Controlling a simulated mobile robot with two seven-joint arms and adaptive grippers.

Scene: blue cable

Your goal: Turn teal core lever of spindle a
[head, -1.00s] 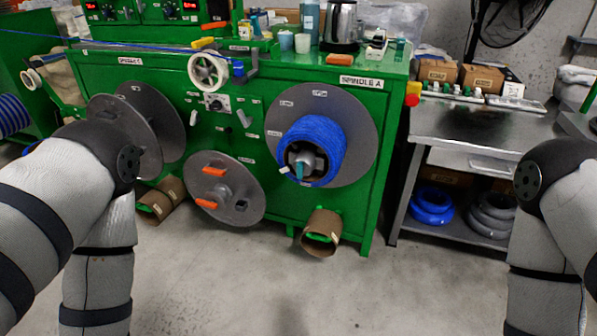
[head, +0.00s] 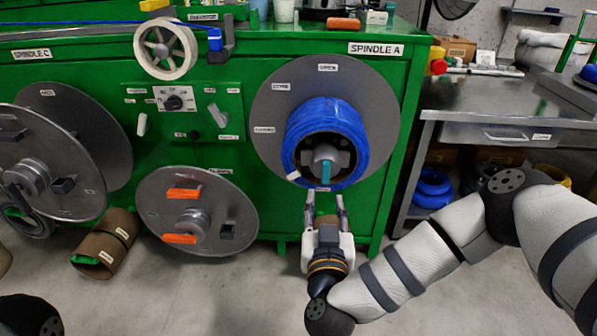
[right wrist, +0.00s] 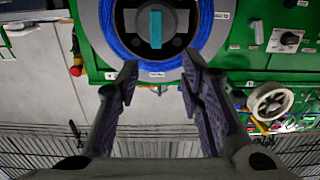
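Spindle A (head: 265,105) is a grey disc on the green cabinet's front, with a blue cable coil (head: 352,135) wound on it. The teal core lever (head: 326,171) stands out at its hub, upright in the head view; it also shows in the right wrist view (right wrist: 155,28), beyond the fingertips. My right gripper (head: 325,198) is open and empty, just below the coil and lever, its fingers pointing up at the spindle; its spread fingers also show in the right wrist view (right wrist: 158,75). My left gripper is not in view.
A loose grey flange with orange handles (head: 210,215) leans left of spindle A. Spindle C (head: 60,150) is at far left, with a cardboard tube (head: 105,245) on the floor. A steel bench (head: 500,95) stands at right. Floor before the cabinet is open.

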